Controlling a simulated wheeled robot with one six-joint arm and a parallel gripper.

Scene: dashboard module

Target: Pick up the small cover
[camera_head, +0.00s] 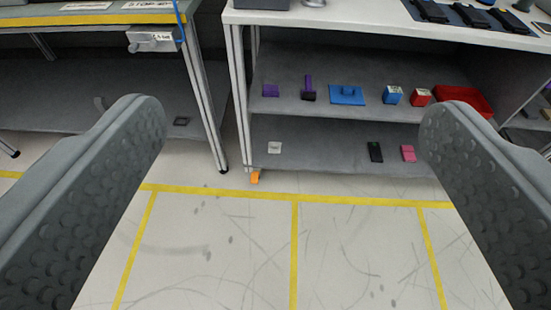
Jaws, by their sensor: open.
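My gripper (292,110) is open and empty, with its two dark grey padded fingers at the left and right of the view. No small thing lies between the fingertips; the shelves stand well beyond them. I cannot tell for sure which item is the small cover. Candidates are a small white square piece (274,148) on the lower shelf, at its left end, and a flat dark square piece (181,121) on the left table's lower shelf. A black block (375,152) and a pink block (408,153) also lie on the lower shelf.
The upper shelf holds a purple block (271,90), a purple-and-black upright part (308,88), a blue plate (347,95), blue and red cubes, and a red tray (465,98). An orange piece (255,177) is by the shelf leg. The yellow-lined floor (220,250) is clear.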

